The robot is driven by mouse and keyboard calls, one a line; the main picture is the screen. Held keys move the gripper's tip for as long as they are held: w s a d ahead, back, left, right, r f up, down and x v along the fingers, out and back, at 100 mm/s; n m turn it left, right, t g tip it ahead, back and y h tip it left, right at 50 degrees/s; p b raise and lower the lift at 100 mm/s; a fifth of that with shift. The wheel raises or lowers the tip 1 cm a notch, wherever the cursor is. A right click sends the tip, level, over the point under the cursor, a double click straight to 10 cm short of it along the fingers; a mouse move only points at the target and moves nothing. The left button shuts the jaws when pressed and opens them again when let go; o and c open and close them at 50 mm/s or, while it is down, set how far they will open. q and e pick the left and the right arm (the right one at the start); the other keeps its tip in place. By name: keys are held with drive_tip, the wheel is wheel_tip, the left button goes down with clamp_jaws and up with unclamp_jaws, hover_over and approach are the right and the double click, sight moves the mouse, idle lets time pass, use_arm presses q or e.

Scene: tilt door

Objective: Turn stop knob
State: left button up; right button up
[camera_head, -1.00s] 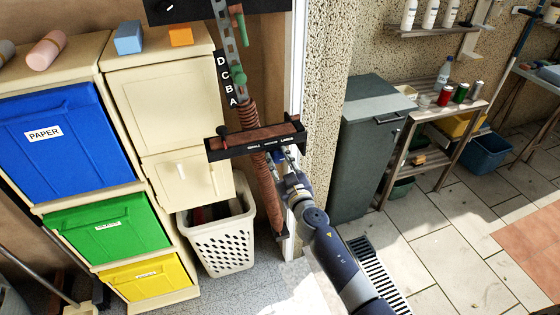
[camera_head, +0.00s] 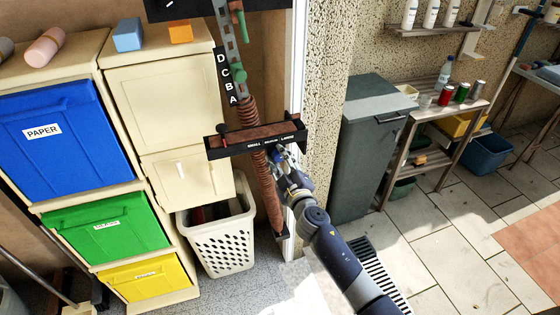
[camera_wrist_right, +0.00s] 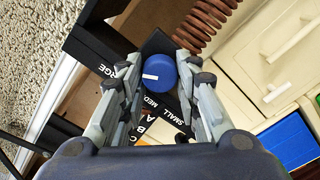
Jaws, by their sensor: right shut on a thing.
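The stop knob (camera_wrist_right: 160,74) is a round blue knob with a white mark on its face, below the black bracket. In the right wrist view it sits between the fingertips of my right gripper (camera_wrist_right: 158,78), which is shut on it. In the head view my right gripper (camera_head: 284,160) reaches up from the lower right to just under the bracket's right end and mostly hides the knob. The black bracket (camera_head: 252,143) carries the labels SMALL, MEDIUM and LARGE; the wrist view shows them partly covered by the fingers. My left gripper is not in view.
A coiled rust-brown spring (camera_head: 262,180) hangs beside the gripper. A strip lettered D, C, B, A (camera_head: 228,78) stands above. A white laundry basket (camera_head: 222,242) and cream cabinets (camera_head: 160,90) are left. A grey bin (camera_head: 365,150) stands right; floor tiles (camera_head: 440,250) are clear.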

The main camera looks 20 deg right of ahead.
drive_tip(key=n, duration=0.5)
drive_tip(key=shift+a+f+n+b, duration=0.1)
drive_tip(key=shift+n+b, duration=0.3)
drive_tip(key=n, duration=0.6)
drive_tip(key=shift+f, duration=0.1)
drive_tip(key=o, duration=1.1)
drive_tip(key=s, duration=1.2)
drive_tip(key=shift+d, duration=0.25)
